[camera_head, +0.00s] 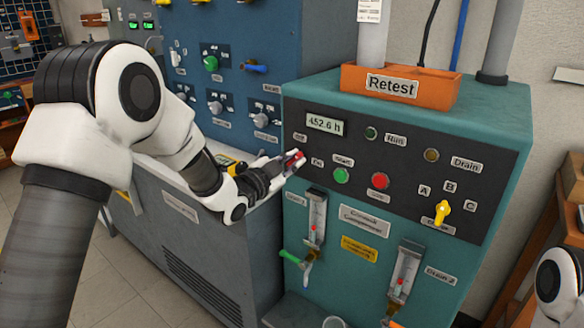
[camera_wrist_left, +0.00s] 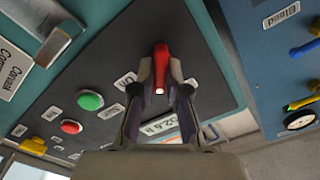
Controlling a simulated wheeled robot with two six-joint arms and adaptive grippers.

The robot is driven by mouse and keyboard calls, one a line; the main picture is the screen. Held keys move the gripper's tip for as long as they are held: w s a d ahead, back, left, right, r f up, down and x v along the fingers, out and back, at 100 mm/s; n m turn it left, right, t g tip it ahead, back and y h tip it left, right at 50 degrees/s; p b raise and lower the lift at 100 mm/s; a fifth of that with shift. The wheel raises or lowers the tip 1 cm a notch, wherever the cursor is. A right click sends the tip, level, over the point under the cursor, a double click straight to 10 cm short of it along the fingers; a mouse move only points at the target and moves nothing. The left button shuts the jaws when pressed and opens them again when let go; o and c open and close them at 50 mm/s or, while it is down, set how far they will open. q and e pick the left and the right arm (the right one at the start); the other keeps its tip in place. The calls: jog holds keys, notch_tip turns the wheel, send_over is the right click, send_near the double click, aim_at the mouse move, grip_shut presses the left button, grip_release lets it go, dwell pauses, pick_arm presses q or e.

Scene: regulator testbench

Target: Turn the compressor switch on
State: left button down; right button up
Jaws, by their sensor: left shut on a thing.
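The compressor switch, a red handle (camera_head: 294,160), sits at the left of the dark panel on the teal cabinet (camera_head: 410,225). In the left wrist view the red handle (camera_wrist_left: 160,62) stands between the fingertips. My left gripper (camera_head: 287,162) is shut on it, with the fingers on both sides; it also shows in the left wrist view (camera_wrist_left: 161,85). A small label reading "On" (camera_head: 317,162) is beside the switch, with another small label above. The fingers hide the switch's base, so I cannot tell its exact setting. My right gripper is not in view.
A green button (camera_head: 341,175) and a red button (camera_head: 380,180) are right of the switch. A yellow selector (camera_head: 442,211) is farther right. A blue cabinet (camera_head: 300,45) with knobs stands behind my left arm. A green-handled valve (camera_head: 292,257) is below.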

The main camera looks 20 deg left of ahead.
pick_arm(q)
jog(key=shift+d+f+m+b, duration=0.1)
jog(key=shift+f+m+b, duration=0.05)
jog(key=shift+m+b, duration=2.15)
jog(key=shift+f+m+b, duration=0.1)
jog(key=shift+m+b, duration=1.55)
jog(key=shift+m, duration=1.15)
jog(key=c, duration=1.2)
grip_release()
jog(key=shift+s, duration=0.1)
jog(key=v, duration=1.1)
jog(key=shift+s+r, duration=0.1)
jog(key=shift+s, duration=0.3)
